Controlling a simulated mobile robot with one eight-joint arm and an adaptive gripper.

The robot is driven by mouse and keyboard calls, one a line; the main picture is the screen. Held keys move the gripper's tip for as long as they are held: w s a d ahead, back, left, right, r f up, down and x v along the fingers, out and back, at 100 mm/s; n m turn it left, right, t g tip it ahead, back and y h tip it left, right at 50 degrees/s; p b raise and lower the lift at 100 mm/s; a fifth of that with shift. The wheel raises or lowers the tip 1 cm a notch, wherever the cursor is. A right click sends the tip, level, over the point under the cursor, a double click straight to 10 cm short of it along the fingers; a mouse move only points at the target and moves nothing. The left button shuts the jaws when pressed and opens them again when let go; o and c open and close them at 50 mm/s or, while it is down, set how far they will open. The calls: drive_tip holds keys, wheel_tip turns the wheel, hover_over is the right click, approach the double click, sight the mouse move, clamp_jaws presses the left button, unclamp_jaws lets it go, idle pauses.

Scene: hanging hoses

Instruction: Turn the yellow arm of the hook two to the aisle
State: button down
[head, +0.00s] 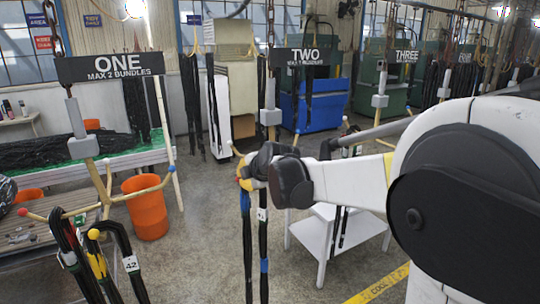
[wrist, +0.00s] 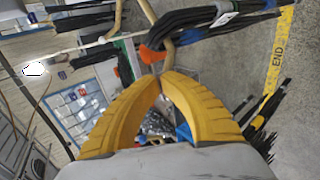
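Hook two hangs under the black sign TWO (head: 300,57); its grey block (head: 270,117) and a pale tan arm (head: 236,149) show in the head view. My gripper (head: 244,180) is at the lower part of this hook, among its arms. A red tip shows beside it, and black hose bundles (head: 247,245) with blue bands hang just below. In the wrist view my yellow fingers (wrist: 160,77) meet at their tips, right at the end of a tan rod (wrist: 168,52). An orange-red patch (wrist: 151,55) lies beside the rod. I cannot make out the hook's yellow arm tip, nor anything gripped.
Hook one (head: 82,147), with red, yellow and blue arm tips and hoses, hangs at the left. An orange bucket (head: 146,207) stands behind it. A white stand (head: 325,240) is behind my arm. Grey floor is open in the middle.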

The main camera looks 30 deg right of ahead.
drive_tip(key=shift+w+a, duration=1.3)
drive_tip(key=shift+w, duration=0.65)
drive_tip(key=shift+s+d+r+p, duration=1.55)
drive_tip(key=shift+r+p, duration=1)
drive_tip(key=shift+r, duration=2)
drive_tip(key=s+p, duration=0.1)
drive_tip(key=s, duration=1.1)
drive_tip(key=shift+d, duration=0.25)
drive_tip(key=shift+w+f, duration=0.1)
drive_tip(key=shift+f, duration=0.05)
drive_tip(key=s+a+f+m+g+b, duration=0.1)
drive_tip(key=s+a+f+m+b, duration=0.2)
drive_tip(key=f+b, duration=1.1)
drive_tip(key=s+a+f+m+g+b, duration=0.1)
drive_tip(key=s+a+f+m+b, duration=0.2)
drive_tip(key=s+f+m+b, duration=0.6)
drive_tip(key=s+a+f+m+g+b, duration=0.2)
drive_tip(key=s+f+m+b, duration=0.4)
drive_tip(key=s+f+b, duration=0.5)
wheel_tip(320, 180, down, 19)
drive_tip(key=a+b, duration=0.1)
drive_tip(key=b, duration=0.7)
drive_tip(key=shift+a, duration=0.2)
drive_tip(key=shift+w+r, duration=0.1)
drive_tip(key=shift+r, duration=0.05)
